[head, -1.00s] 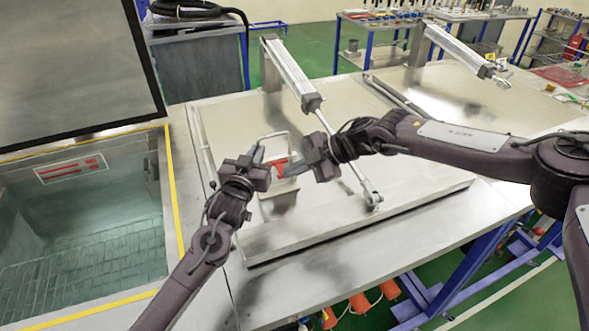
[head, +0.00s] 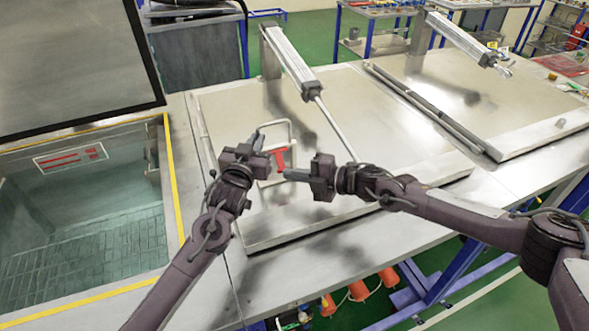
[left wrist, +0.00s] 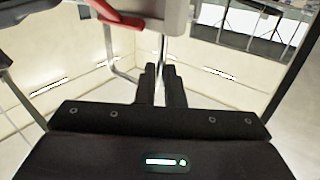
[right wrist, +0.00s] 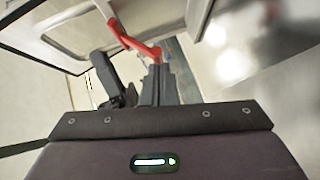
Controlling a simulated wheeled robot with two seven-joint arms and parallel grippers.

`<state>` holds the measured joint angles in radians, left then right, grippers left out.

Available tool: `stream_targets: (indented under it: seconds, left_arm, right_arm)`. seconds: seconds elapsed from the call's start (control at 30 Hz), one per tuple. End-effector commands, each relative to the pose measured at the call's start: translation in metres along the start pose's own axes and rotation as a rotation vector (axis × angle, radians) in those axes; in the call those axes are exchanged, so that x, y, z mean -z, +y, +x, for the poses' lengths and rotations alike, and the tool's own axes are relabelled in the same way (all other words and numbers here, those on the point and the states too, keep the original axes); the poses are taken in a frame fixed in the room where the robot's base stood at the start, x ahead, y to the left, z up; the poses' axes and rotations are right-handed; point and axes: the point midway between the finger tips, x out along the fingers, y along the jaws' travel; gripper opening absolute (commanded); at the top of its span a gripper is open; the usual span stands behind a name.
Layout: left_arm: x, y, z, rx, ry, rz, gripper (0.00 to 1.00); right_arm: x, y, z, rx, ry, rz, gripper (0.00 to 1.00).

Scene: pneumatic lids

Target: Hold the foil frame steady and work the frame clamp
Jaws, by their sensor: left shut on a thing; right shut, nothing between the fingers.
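The foil frame (head: 293,150) is a pale rounded frame standing over the metal lid, with a red clamp lever (head: 279,163) on it. My left gripper (head: 258,138) is at the frame's left side, shut on part of it; in the left wrist view its fingers (left wrist: 163,72) close on a thin bar. My right gripper (head: 287,175) is shut and empty, its fingertips beside the lower end of the red lever. In the right wrist view the lever (right wrist: 136,40) lies just ahead of the shut fingers (right wrist: 157,72); whether they touch is unclear.
A pneumatic cylinder (head: 290,62) reaches over the lid (head: 360,100), its rod passing behind my right gripper. A water tank (head: 80,225) with a yellow edge lies left. A second lid with its own cylinder (head: 460,42) lies right.

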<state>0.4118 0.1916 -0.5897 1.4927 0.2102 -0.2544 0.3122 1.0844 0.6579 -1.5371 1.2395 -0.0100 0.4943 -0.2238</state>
Motion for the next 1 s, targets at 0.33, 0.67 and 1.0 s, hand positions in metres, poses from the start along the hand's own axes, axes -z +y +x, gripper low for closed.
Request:
stream_targets:
  seconds: [0.33, 0.67, 1.0]
  left_arm:
    - [0.000, 0.001, 0.000, -0.001, 0.001, 0.000, 0.00]
    - [0.000, 0.000, 0.000, -0.001, 0.001, 0.000, 0.00]
    - [0.000, 0.000, 0.000, 0.000, 0.000, 0.000, 0.00]
  right_arm:
    - [-0.008, -0.012, 0.007, -0.094, -0.003, -0.095, 0.00]
    - [-0.004, -0.013, 0.003, -0.091, -0.002, -0.093, 0.00]
    - [0.018, -0.022, -0.046, -0.090, -0.008, -0.095, 0.00]
